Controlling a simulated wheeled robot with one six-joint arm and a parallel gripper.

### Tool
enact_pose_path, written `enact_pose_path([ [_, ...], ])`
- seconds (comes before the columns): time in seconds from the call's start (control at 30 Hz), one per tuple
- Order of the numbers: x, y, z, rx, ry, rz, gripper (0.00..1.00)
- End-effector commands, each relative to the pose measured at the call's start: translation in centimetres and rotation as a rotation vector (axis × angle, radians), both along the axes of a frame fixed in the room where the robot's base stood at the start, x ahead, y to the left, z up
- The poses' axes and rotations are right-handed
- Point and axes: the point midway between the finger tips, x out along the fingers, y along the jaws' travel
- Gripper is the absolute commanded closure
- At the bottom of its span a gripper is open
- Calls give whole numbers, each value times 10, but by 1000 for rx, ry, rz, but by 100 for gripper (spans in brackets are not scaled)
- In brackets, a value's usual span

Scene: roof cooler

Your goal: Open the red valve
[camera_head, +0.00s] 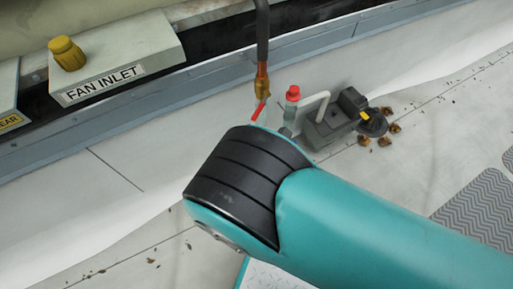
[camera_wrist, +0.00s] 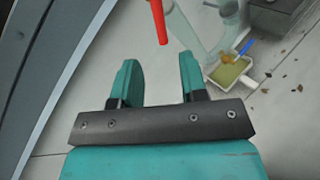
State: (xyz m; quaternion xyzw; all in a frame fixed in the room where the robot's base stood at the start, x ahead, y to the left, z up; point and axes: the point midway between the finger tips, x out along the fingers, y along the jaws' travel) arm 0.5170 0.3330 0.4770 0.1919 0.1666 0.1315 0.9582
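The red valve handle (camera_head: 258,110) is a small red lever below the brass fitting on a dark vertical pipe (camera_head: 262,40) in the head view. In the wrist view the red handle (camera_wrist: 158,20) hangs at the top, slightly tilted, beyond the fingertips and between their lines. My gripper (camera_wrist: 157,75) has its two teal fingers spread apart with nothing between them. In the head view my teal arm hides the gripper.
A red-capped bottle (camera_head: 292,105) and a dark pump-like device (camera_head: 335,120) stand to the right of the valve. Brown leaves (camera_head: 384,140) lie beyond. The fan inlet box (camera_head: 115,58) is at the upper left. A white tray with a brush (camera_wrist: 232,74) sits at the right in the wrist view.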

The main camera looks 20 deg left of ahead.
Motion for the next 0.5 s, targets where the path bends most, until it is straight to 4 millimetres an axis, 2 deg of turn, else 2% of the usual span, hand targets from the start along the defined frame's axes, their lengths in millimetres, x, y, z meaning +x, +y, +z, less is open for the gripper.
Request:
enact_pose_path([
  [0.03, -13, -3, 7, -4, -2, 7, 60],
  [0.1, -28, -8, 10, -4, -1, 7, 60],
  [0.23, -49, -16, 16, -2, -1, 4, 60],
  [0.5, -66, -23, 20, 1, -2, 1, 60],
])
